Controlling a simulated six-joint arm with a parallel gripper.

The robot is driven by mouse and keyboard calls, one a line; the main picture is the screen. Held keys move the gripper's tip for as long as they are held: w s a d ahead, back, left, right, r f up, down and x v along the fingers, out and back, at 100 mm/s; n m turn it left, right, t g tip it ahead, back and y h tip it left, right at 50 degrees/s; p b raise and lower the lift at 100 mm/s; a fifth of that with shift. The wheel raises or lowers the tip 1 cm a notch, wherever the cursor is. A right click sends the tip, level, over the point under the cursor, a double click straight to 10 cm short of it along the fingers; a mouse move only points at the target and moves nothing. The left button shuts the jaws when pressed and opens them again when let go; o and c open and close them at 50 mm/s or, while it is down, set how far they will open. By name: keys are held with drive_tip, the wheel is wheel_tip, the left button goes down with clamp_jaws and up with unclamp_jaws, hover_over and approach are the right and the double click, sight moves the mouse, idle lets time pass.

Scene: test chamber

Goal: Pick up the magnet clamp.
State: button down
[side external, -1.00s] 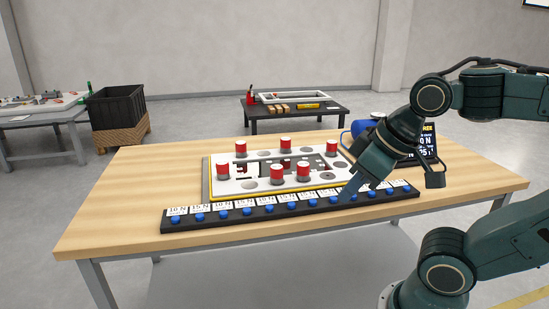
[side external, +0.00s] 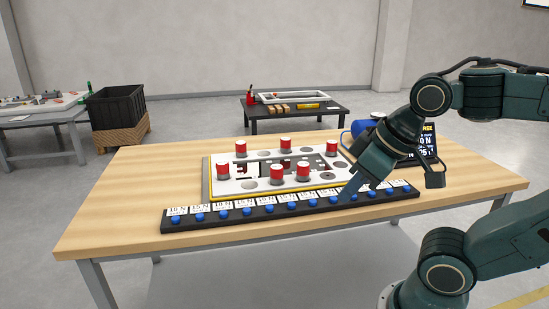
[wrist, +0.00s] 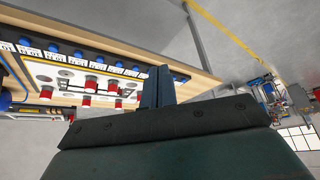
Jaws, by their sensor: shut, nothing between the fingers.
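I cannot tell which one the task means. They also show in the wrist view, including one red cylinder (wrist: 91,81). My gripper (side external: 346,193) points down at the right part of a black strip (side external: 240,217), right of the plate and apart from the cylinders. In the wrist view its fingers (wrist: 157,84) are together with nothing between them. Whether the fingertips touch the strip is hard to tell.
The black strip carries several blue knobs and white force labels along the front of the wooden table (side external: 130,200). A dark display sign (side external: 427,146) and a blue object (side external: 361,127) stand behind my wrist. The table's left side is clear.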

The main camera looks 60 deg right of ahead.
drive_tip(key=c, duration=0.8)
unclamp_jaws()
drive_tip(key=shift+o, duration=0.2)
drive_tip(key=w+d+r+m+g, duration=0.1)
drive_tip(key=w+d+r+m, duration=0.1)
drive_tip(key=w+d+m, duration=0.3)
drive_tip(key=w+d+r+m+g, duration=0.1)
drive_tip(key=w+r+m, duration=0.1)
drive_tip(key=w, duration=0.6)
drive_tip(key=w+d+r+m+g, duration=0.1)
drive_tip(key=w+d+r+m, duration=0.25)
drive_tip(key=w, duration=0.25)
drive_tip(key=w+d+f+m+g, duration=0.1)
drive_tip(key=w+d+f+m, duration=0.4)
drive_tip(key=d, duration=0.3)
drive_tip(key=w+d+f+m+g, duration=0.1)
drive_tip(key=w+d+f+m, duration=0.4)
drive_tip(key=w+d, duration=0.3)
drive_tip(key=shift+d+f+m+g, duration=0.35)
drive_tip(key=shift+d+m+g, duration=0.05)
drive_tip(key=shift+m, duration=0.15)
